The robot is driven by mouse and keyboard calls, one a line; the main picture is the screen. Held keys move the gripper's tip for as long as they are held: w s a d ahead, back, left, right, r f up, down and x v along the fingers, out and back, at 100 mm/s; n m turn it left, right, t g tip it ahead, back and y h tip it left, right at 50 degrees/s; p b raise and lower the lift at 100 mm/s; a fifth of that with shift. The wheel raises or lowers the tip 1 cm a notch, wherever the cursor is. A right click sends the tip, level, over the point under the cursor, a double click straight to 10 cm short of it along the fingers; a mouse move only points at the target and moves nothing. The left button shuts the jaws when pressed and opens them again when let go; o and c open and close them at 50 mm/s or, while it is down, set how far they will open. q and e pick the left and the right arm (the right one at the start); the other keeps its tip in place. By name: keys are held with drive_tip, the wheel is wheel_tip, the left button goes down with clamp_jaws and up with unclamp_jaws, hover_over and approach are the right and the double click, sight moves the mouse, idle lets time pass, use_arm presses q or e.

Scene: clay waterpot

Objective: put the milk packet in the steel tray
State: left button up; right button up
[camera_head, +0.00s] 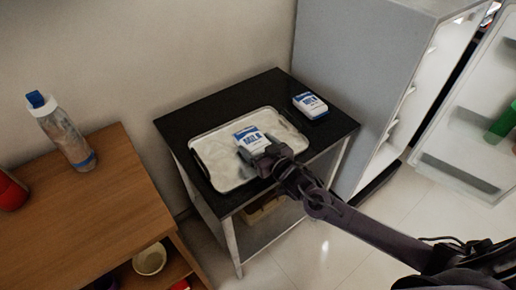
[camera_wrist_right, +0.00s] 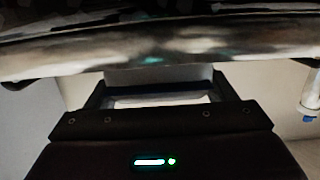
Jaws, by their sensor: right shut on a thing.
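A blue and white milk packet (camera_head: 250,137) is over the steel tray (camera_head: 211,175), which lies on the black-topped table. My right gripper (camera_head: 262,152) is shut on this packet at its near side. From the head view I cannot tell whether the packet touches the tray's floor. In the right wrist view the packet (camera_wrist_right: 160,76) shows as a pale block between the fingers, with the shiny tray edge (camera_wrist_right: 160,52) across the top. A second milk packet (camera_head: 310,104) lies on the table's right part, outside the tray. My left gripper is not in view.
The black table top (camera_head: 190,122) has free room behind the tray. An open fridge (camera_head: 365,80) stands close on the right. A wooden cabinet (camera_head: 90,205) at left bears a bottle (camera_head: 66,135) and a red object (camera_head: 10,190). A bowl (camera_head: 149,260) sits on its lower shelf.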

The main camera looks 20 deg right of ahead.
drive_tip(key=shift+f, duration=0.75)
drive_tip(key=shift+f, duration=0.15)
drive_tip(key=o, duration=1.1)
drive_tip(key=shift+o, duration=0.2)
drive_tip(key=shift+s+d, duration=0.1)
drive_tip(key=shift+s, duration=0.2)
drive_tip(key=v, duration=1.1)
drive_tip(key=shift+s, duration=0.2)
